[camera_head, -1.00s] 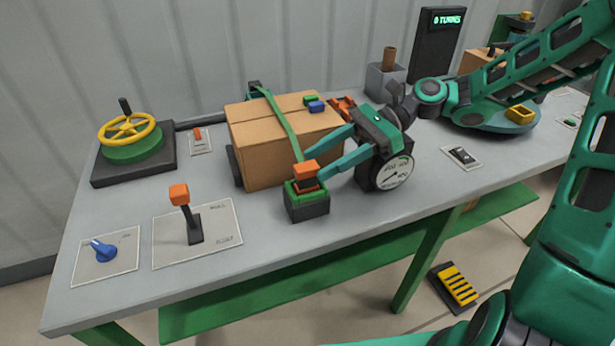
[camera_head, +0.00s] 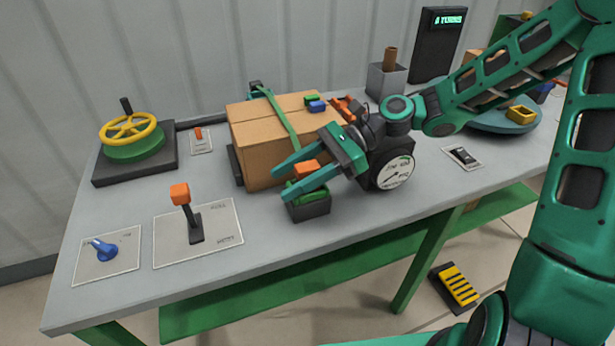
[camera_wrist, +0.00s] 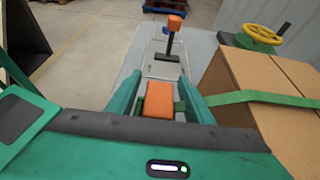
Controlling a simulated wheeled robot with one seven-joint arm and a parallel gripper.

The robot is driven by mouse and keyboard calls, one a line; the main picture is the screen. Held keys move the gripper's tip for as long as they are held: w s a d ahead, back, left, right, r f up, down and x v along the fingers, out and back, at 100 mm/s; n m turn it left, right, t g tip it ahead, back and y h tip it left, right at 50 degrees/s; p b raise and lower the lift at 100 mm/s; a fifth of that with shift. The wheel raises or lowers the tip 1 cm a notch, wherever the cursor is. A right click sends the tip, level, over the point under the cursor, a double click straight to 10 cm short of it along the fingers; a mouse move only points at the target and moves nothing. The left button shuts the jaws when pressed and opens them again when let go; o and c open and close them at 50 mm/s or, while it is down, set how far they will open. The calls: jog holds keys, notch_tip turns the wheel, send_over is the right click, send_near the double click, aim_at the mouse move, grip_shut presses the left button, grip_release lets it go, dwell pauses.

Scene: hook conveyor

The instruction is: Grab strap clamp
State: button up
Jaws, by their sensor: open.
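The strap clamp is a small green block with an orange top (camera_head: 306,169) on a dark base (camera_head: 311,208), at the front right of the cardboard box (camera_head: 262,147). A green strap (camera_head: 285,118) runs over the box towards it. My gripper (camera_head: 281,185) is open, its two teal fingers reaching left on either side of the clamp's orange top. In the wrist view the orange top (camera_wrist: 158,99) lies between the fingers (camera_wrist: 158,95). I cannot tell whether either finger touches it. The near finger hides part of the clamp's green body in the head view.
A round gauge (camera_head: 388,176) stands close to my wrist. An orange-topped lever (camera_head: 181,195), a blue knob (camera_head: 103,248) and a yellow handwheel (camera_head: 131,128) are to the left. The tabletop between lever and clamp is clear.

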grip_shut()
jog(key=shift+r, duration=0.1)
